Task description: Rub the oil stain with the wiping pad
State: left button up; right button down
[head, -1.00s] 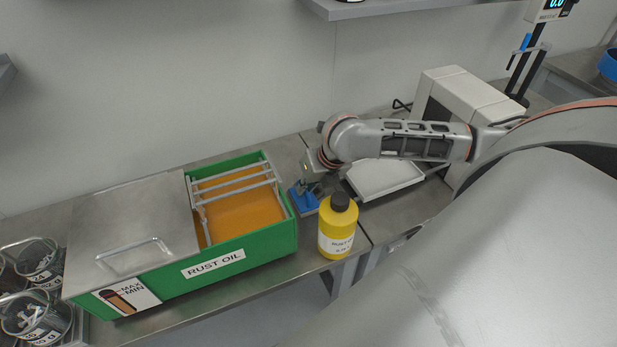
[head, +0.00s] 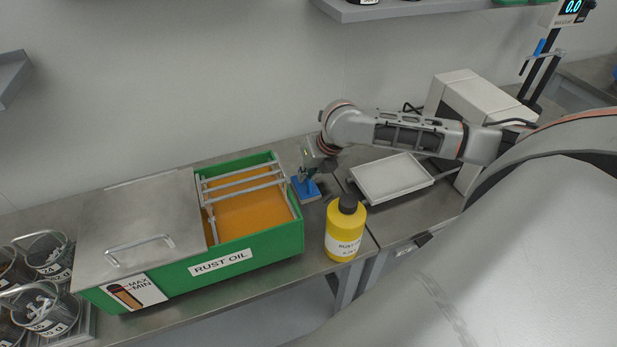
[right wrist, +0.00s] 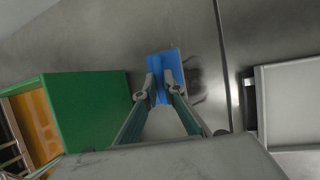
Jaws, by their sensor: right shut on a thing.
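The blue wiping pad (head: 305,190) is on the metal bench between the green oil tank and the white tray. It also shows in the right wrist view (right wrist: 166,65). My right gripper (head: 309,177) is shut on the pad from above; its fingertips (right wrist: 160,88) close on the pad's grip. A dark smudge, the oil stain (right wrist: 196,85), shows on the metal just right of the pad in the right wrist view, partly hidden by the pad and a finger. My left gripper is not in view.
The green rust oil tank (head: 245,258) stands close left of the pad. A yellow bottle (head: 344,232) stands in front, near the bench edge. A white tray (head: 392,180) lies to the right, past a seam. Wire baskets (head: 48,254) stand at far left.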

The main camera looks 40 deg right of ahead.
jog(key=shift+w+d+f, duration=0.1)
jog(key=shift+w+d, duration=0.1)
jog(key=shift+w, duration=0.65)
jog(key=shift+w+d, duration=0.2)
jog(key=shift+w, duration=0.65)
jog(key=shift+s+d, duration=0.2)
jog(key=shift+d, duration=0.6)
jog(key=shift+s+d, duration=0.15)
jog(key=shift+d, duration=0.6)
jog(key=shift+s+a+f, duration=0.1)
jog(key=shift+s+a, duration=0.1)
jog(key=shift+s, duration=0.6)
jog(key=shift+s+a+r, duration=0.1)
jog(key=shift+s+a, duration=0.1)
jog(key=shift+s, duration=0.6)
jog(key=shift+s+a+f, duration=0.1)
jog(key=shift+s+a, duration=0.1)
jog(key=shift+s, duration=0.6)
jog(key=shift+s+a+r, duration=0.1)
jog(key=shift+s+a, duration=0.15)
jog(key=shift+s, duration=0.75)
jog(key=shift+s+a+r, duration=0.1)
jog(key=shift+s+a, duration=0.15)
jog(key=shift+s, duration=0.75)
jog(key=shift+s+a+r, duration=0.1)
jog(key=shift+s+a, duration=0.15)
jog(key=shift+s, duration=0.75)
jog(key=shift+f, duration=0.15)
jog(key=shift+w, duration=0.1)
